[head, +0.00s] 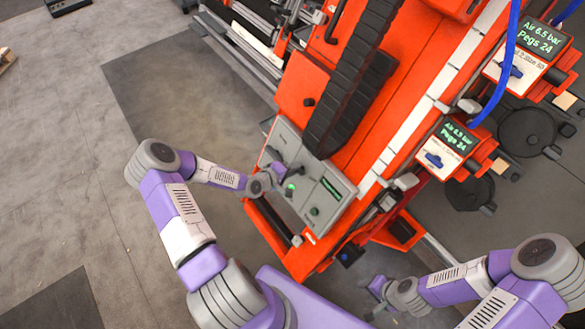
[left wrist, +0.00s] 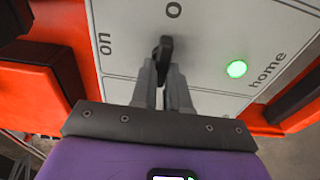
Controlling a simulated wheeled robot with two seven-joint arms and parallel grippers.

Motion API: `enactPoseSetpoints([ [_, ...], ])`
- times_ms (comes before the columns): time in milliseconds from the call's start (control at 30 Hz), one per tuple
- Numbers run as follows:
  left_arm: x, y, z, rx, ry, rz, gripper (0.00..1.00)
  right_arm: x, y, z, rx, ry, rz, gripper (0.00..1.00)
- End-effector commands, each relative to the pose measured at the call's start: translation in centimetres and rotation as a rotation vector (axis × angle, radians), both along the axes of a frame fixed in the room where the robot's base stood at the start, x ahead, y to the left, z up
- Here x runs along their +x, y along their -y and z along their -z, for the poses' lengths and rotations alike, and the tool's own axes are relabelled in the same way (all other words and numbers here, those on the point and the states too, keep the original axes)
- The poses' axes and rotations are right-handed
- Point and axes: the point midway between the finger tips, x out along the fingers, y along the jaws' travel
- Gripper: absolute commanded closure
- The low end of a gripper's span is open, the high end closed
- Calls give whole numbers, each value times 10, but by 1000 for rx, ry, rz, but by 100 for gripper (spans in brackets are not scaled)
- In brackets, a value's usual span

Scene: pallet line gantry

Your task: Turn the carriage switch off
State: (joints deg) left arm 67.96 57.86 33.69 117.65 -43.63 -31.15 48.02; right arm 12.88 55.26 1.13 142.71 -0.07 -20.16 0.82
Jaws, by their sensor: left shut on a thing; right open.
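The carriage switch (left wrist: 165,52) is a small black lever on a pale grey panel. In the left wrist view its top stands between an "on" label at left and an "o" mark above. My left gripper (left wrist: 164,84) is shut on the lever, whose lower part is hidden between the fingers. In the head view my left gripper (head: 279,176) is at the left part of the grey control box (head: 337,188) and hides the switch. My right gripper (head: 378,288) is open and empty, low in the head view, apart from the machine.
A lit green button (left wrist: 237,69) sits right of the switch, near a "home" label.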

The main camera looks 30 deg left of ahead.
Motion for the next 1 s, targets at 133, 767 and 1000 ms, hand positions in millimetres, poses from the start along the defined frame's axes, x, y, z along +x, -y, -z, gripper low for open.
enactPoseSetpoints([
  [133,0,0,0,-13,-6,-6,100,0,0,0,0,0,0,57],
  [767,0,0,0,-13,-6,-6,60,0,0,0,0,0,0,57],
  [1000,-5,-2,-2,-12,-7,-8,60,0,0,-2,0,0,0,57],
])
